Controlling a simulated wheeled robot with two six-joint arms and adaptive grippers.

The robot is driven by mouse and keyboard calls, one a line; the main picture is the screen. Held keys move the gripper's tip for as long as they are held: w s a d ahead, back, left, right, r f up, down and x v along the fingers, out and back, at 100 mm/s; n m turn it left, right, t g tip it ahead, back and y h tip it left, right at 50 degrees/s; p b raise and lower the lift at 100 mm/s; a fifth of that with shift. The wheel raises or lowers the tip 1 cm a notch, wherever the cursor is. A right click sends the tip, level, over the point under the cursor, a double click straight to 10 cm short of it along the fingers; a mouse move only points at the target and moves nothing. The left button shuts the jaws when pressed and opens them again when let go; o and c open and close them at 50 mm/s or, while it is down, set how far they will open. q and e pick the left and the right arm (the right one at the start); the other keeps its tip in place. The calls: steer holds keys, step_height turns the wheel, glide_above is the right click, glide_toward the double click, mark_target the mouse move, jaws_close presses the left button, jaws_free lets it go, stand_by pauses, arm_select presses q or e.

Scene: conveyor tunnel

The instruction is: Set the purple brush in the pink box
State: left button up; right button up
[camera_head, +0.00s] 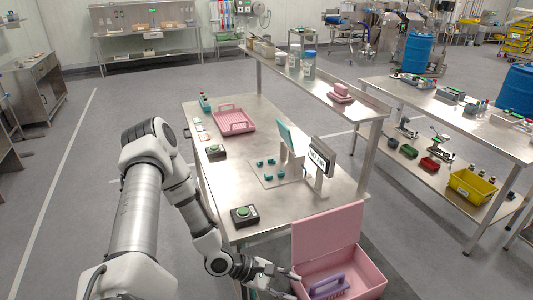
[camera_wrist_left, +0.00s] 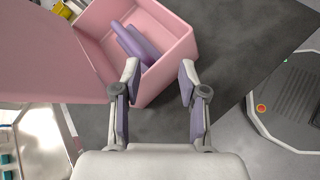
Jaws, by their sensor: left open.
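The pink box (camera_head: 371,277) stands on the floor side of the steel table's front right end, with its lid (camera_head: 327,238) raised. The purple brush (camera_head: 327,287) lies inside the box. My right gripper is not in view.
The steel table (camera_head: 262,215) holds a green-button box (camera_head: 244,215), a pink tray (camera_head: 234,121), a small sign (camera_head: 320,158) and several teal pieces. A shelf table with bins, including a yellow bin (camera_head: 472,186), stands to the right.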

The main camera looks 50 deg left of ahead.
arm_select(q)
steer(key=s+d+f+m+g+y, duration=0.1)
steer(key=d+m, duration=0.1)
steer(key=m, duration=0.1)
steer(key=s+d+f+m+g, duration=0.1)
steer(key=d+f+m+g, duration=0.1)
steer(key=m, duration=0.1)
steer(key=s+d+f+m+g+y, duration=0.1)
steer(key=s+d+f+m, duration=0.1)
steer(key=d+m, duration=0.1)
steer(key=shift+g+y, duration=0.3)
steer(key=s+f+m+g+y, duration=0.3)
steer(key=s+m+y, duration=0.2)
steer(key=s+m, duration=0.5)
steer(key=shift+s+d+m+g, duration=0.3)
steer(key=shift+s+m+g, duration=0.1)
steer(key=shift+m, duration=0.7)
